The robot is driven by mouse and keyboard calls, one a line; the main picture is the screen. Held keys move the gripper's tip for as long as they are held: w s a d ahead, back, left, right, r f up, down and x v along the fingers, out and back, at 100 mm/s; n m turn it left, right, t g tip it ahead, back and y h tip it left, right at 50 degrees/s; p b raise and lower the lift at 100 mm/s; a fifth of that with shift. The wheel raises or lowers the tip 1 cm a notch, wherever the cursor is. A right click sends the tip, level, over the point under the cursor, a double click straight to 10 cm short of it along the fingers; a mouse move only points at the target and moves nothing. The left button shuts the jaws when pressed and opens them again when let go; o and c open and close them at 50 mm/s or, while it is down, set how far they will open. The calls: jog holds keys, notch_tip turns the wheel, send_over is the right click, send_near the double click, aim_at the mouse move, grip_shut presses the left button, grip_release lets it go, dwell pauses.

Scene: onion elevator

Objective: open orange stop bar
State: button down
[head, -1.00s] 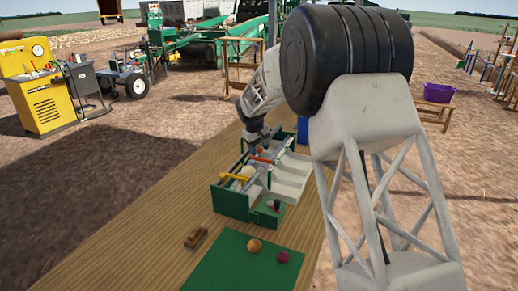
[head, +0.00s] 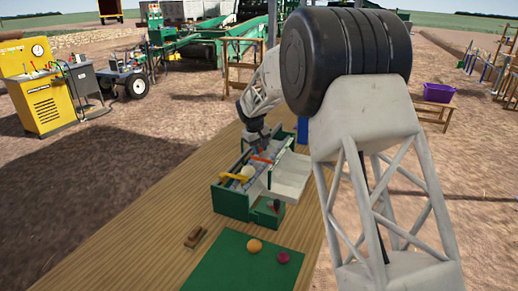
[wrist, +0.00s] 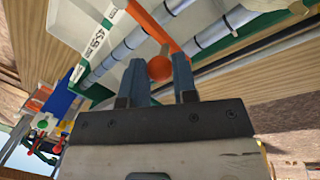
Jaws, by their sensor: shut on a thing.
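The orange stop bar (wrist: 160,25) lies across the grey rollers in the wrist view, with a round orange knob (wrist: 160,68) at its near end. My gripper (wrist: 160,74) is shut on this knob, with a blue-grey finger on each side of it. In the head view the orange bar (head: 262,159) shows as a short strip on the green-framed elevator model (head: 232,203). My gripper (head: 258,142) is over the far part of the model; its fingertips are too small to make out there.
A yellow bar (head: 234,177) and a pale onion (head: 247,171) are nearer on the model. White trays (head: 291,178) stand along its right side. A green mat (head: 228,262) with an orange ball (head: 254,246) and a dark red ball (head: 283,257) lies in front. A brown block (head: 196,237) lies left; the table's left is clear.

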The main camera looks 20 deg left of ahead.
jog(key=shift+w+d+m+g+h, duration=0.15)
jog(key=shift+w+m, duration=0.45)
jog(key=shift+m, duration=0.45)
jog(key=shift+w+d+m+g+h, duration=0.15)
jog(key=shift+w+m, duration=0.4)
jog(key=shift+m, duration=0.5)
jog(key=shift+a, duration=0.1)
jog(key=c, duration=0.9)
grip_release()
jog(key=shift+s+a+r, duration=0.15)
jog(key=shift+a+r, duration=0.05)
jog(key=shift+r, duration=1.1)
jog(key=shift+s+a+r, duration=0.1)
jog(key=shift+a+r, duration=0.1)
jog(key=shift+r, duration=1.05)
jog(key=shift+s+a+r, duration=0.15)
jog(key=shift+a+r, duration=0.05)
jog(key=shift+r, duration=1.1)
jog(key=shift+c, duration=0.4)
